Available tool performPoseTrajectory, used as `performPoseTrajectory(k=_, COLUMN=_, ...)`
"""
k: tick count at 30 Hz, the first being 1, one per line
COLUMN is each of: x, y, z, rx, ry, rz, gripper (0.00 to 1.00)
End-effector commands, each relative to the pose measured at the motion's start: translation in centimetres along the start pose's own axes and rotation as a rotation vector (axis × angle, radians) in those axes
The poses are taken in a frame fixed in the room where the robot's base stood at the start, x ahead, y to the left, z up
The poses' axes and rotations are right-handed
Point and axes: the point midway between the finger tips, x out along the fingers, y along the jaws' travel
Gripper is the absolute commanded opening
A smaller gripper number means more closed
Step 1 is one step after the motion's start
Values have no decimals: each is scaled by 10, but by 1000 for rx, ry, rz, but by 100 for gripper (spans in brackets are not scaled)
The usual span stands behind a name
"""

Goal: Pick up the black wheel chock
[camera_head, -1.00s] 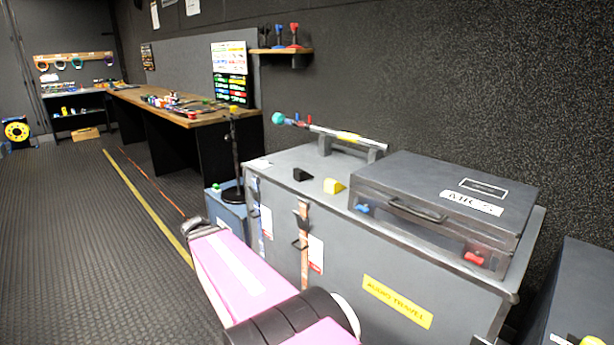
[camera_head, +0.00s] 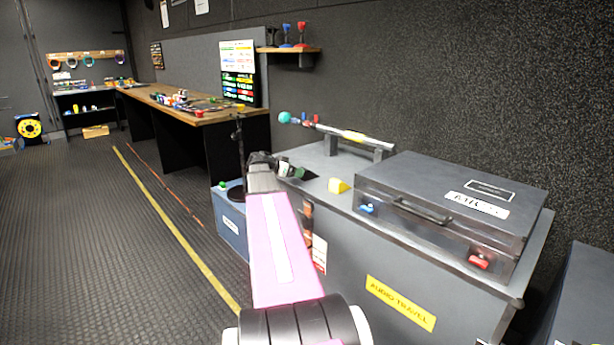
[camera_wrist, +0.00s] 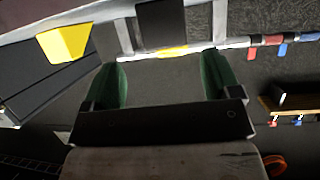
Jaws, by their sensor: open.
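The black wheel chock (camera_wrist: 160,22) shows in the wrist view at the top, in line with the gap between my fingers and beyond their tips. In the head view the black chock (camera_head: 308,175) is on the grey case top, partly hidden behind my gripper (camera_head: 284,168). My gripper (camera_wrist: 160,74) is open, with two green finger pads and nothing between them. It is at the case's left end. A yellow chock (camera_head: 338,186) sits to the right of the black one; it also shows in the wrist view (camera_wrist: 65,42).
The grey case (camera_head: 345,262) also bears a dark closed case (camera_head: 450,200) at right and a raised bar with a teal ball end (camera_head: 345,134) at the back. A thin black stand (camera_head: 240,150) rises left of my gripper. The floor at left is clear.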

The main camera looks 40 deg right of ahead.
Motion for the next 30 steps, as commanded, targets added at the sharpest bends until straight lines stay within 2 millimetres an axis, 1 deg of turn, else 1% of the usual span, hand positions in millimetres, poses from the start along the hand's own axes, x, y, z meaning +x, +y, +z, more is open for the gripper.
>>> performPoseTrajectory(k=1, x=9, y=-1, z=0, rx=-1, ry=-1, rz=1, gripper=83)
performPoseTrajectory(k=4, x=25, y=-1, z=1, rx=-1, ry=-2, rz=2, gripper=83)
performPoseTrajectory(k=6, x=31, y=-1, z=1, rx=-2, ry=-2, rz=0, gripper=83)
performPoseTrajectory(k=11, x=39, y=-2, z=1, rx=-2, ry=-2, rz=-1, gripper=83)
performPoseTrajectory(k=13, x=46, y=-3, z=1, rx=-2, ry=-2, rz=0, gripper=83)
performPoseTrajectory(k=18, x=70, y=-8, z=3, rx=-2, ry=-3, rz=0, gripper=83)
performPoseTrajectory(k=21, x=82, y=-6, z=3, rx=-2, ry=-3, rz=1, gripper=83)
performPoseTrajectory(k=24, x=87, y=-6, z=3, rx=-2, ry=-3, rz=-1, gripper=83)
performPoseTrajectory(k=29, x=86, y=-5, z=3, rx=-2, ry=-2, rz=-1, gripper=83)
performPoseTrajectory(k=30, x=86, y=-5, z=3, rx=-2, ry=-3, rz=-1, gripper=76)
